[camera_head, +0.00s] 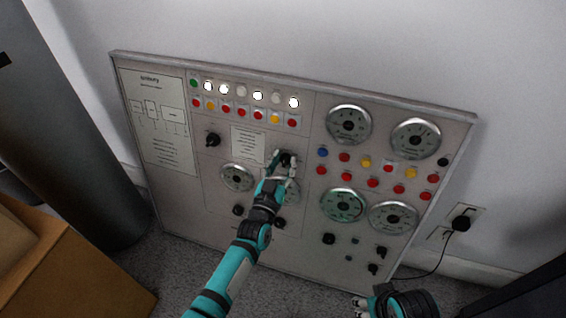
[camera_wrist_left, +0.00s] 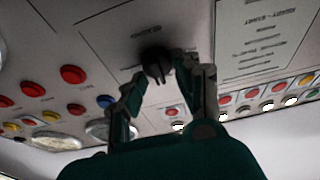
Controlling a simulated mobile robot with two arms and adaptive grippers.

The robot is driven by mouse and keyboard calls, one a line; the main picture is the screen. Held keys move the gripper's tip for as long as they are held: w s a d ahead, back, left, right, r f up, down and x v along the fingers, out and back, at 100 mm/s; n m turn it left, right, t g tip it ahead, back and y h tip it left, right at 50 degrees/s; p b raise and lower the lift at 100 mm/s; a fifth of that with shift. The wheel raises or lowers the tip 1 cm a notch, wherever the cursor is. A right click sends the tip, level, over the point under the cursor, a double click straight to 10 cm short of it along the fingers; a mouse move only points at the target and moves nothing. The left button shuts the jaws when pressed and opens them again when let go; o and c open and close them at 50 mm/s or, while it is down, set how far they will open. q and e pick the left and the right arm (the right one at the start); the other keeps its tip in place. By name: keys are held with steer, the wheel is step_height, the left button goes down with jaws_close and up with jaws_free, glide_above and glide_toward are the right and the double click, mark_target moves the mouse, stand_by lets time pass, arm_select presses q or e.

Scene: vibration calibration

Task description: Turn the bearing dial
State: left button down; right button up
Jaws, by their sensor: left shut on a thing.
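The grey control panel (camera_head: 305,248) leans against the wall. My left gripper (camera_head: 286,165) reaches its upper middle and is shut on a black dial (camera_head: 286,159), partly hidden by the fingers. In the left wrist view the dial (camera_wrist_left: 154,63) stands between the fingertips of the gripper (camera_wrist_left: 160,74). The label of this dial cannot be read. A similar black dial (camera_head: 212,139) sits further left on the panel. My right gripper (camera_head: 362,306) is low at the bottom edge, apart from the panel's controls; its finger opening is unclear.
Several round gauges, such as one at the upper right (camera_head: 349,124), and rows of coloured buttons surround the held dial. A cardboard box (camera_head: 75,270) stands at the lower left. A black plug (camera_head: 461,223) and cable are at the right.

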arm_select(q)
steer(key=shift+f, duration=0.1)
steer(key=c, duration=1.1)
jaws_free()
steer(key=shift+o, duration=0.3)
steer(key=shift+s, duration=0.15)
steer(key=r+v, duration=0.1)
steer(key=v, duration=1)
steer(key=shift+s+a+f, duration=0.15)
steer(key=shift+s+f, duration=0.25)
steer(key=shift+f, duration=0.05)
